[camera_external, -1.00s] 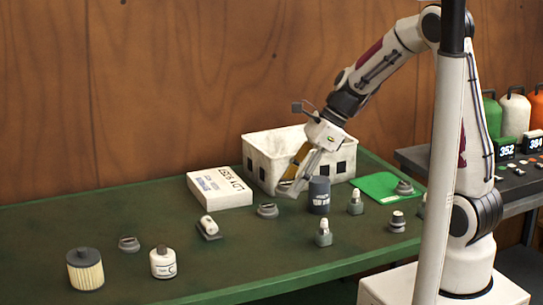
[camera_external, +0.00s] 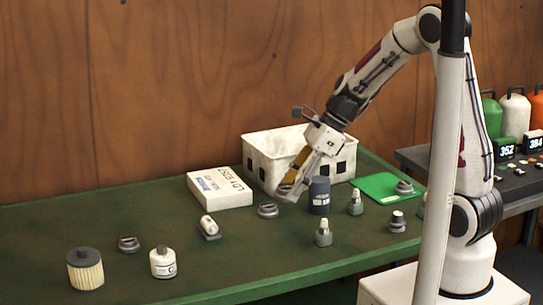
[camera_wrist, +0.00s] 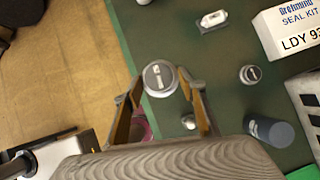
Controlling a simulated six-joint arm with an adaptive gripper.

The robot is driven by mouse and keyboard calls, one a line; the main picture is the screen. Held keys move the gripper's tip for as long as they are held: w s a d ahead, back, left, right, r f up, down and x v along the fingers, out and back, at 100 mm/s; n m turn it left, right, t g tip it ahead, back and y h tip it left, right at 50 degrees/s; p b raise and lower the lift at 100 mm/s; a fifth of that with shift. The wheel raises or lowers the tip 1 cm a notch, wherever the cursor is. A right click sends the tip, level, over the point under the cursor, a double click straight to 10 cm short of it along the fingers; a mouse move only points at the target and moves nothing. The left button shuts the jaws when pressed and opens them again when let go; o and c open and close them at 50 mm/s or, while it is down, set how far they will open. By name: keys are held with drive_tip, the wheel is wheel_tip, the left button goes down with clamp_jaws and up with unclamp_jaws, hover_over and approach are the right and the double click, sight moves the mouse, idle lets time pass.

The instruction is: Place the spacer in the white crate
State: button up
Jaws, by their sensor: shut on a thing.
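My gripper (camera_external: 287,188) is shut on a round grey part with a pale label on top, which I take to be the spacer (camera_wrist: 160,77). In the wrist view, the part sits between the tips of my two fingers (camera_wrist: 168,92). In the external view, it appears as a small grey shape at the fingertips, partly hidden by them. The white crate (camera_external: 262,163) stands at the back of the green table, and my gripper is in front of its near wall. The crate also shows at the right edge of the wrist view (camera_wrist: 303,96).
A dark blue cylinder (camera_external: 319,196) stands just right of my gripper. A white seal kit box (camera_external: 220,188) lies left of the crate. A similar grey part (camera_external: 268,210) lies near the gripper.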

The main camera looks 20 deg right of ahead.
drive_tip(key=shift+f, duration=5.6)
